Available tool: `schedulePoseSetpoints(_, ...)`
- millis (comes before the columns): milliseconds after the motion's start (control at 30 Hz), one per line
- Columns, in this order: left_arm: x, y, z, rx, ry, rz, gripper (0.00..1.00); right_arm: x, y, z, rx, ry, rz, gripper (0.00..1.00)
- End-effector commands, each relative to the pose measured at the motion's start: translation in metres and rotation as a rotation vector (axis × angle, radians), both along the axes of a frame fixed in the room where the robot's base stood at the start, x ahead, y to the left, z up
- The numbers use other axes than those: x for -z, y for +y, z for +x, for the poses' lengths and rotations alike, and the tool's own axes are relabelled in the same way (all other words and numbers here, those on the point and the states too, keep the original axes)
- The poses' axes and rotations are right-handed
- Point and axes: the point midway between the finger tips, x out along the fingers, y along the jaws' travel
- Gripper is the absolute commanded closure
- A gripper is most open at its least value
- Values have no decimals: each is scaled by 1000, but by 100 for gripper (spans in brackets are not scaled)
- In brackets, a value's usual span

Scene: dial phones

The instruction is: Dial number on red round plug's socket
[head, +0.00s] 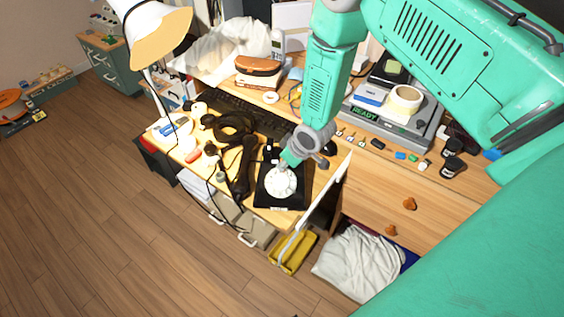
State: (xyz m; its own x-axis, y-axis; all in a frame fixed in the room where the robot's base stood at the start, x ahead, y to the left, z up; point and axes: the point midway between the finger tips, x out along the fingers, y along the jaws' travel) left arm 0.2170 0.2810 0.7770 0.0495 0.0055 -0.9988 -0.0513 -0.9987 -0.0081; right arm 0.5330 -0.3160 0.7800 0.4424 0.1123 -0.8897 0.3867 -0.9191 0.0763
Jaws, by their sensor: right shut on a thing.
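A black dial phone (266,197) with a round white dial (281,185) stands at the desk's front edge, in the middle of the head view. My right gripper (286,166) comes down from above onto the dial's upper edge. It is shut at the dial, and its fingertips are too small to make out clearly. A long dark handset-like piece (243,166) lies just left of the phone. A small red piece (194,156) lies further left among dark cords; I cannot tell whether it is a plug or which socket it belongs to. My left gripper is not in view.
A keyboard (250,115) lies behind the phone. A white panel (325,194) stands close on the phone's right. A lamp (152,32) rises at the left. A grey device (392,118) stands at the back right. Bare desk (400,183) shows at the right.

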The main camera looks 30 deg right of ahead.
Motion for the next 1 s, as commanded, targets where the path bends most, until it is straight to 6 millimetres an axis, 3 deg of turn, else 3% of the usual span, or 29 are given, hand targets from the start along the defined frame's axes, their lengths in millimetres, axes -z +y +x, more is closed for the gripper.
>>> schedulePoseSetpoints(1000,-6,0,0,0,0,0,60,5,-10,-22,0,3,0,100)
